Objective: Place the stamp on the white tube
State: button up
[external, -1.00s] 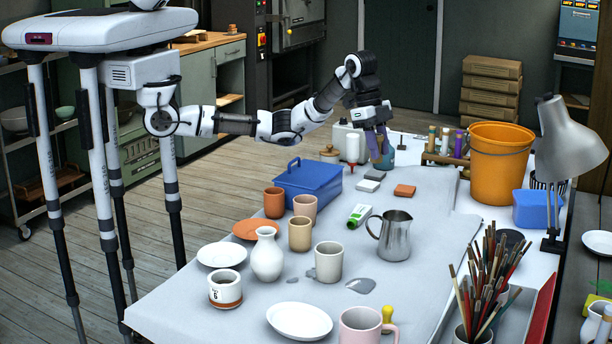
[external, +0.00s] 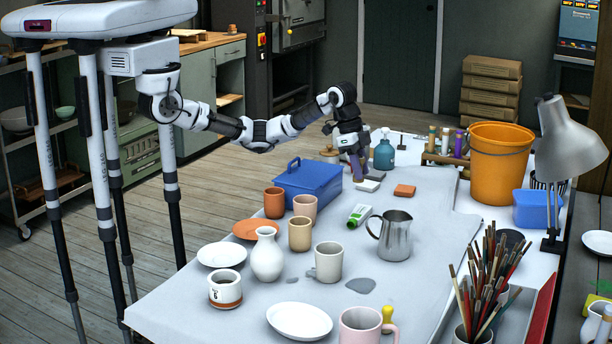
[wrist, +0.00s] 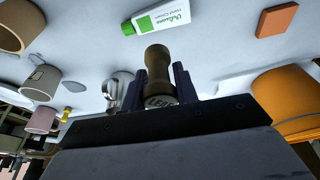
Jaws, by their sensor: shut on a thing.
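My gripper (external: 357,172) is over the far part of the table, next to a light grey block. In the wrist view my gripper (wrist: 160,80) is shut on the stamp (wrist: 156,62), a brown, rounded handle with lettering on its near end face. The stamp is hidden or too small to make out in the external view. The white tube (external: 353,216), with a green part, lies on the table left of the metal pitcher, apart from the gripper and nearer the camera. The white tube also shows at the top of the wrist view (wrist: 150,22), beyond the stamp.
A blue toolbox (external: 308,187) stands left of the gripper. A metal pitcher (external: 396,240) stands right of the tube, and a beige cup (external: 300,234) left of it. An orange block (external: 405,190) and an orange bucket (external: 497,165) are to the right. Some bare cloth surrounds the tube.

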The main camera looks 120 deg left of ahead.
notch_tip(320, 180, down, 10)
jog(key=shift+r+p, duration=0.25)
jog(key=shift+p, duration=0.45)
jog(key=shift+f, duration=0.1)
jog(key=o, duration=0.9)
jog(key=shift+o, duration=0.2)
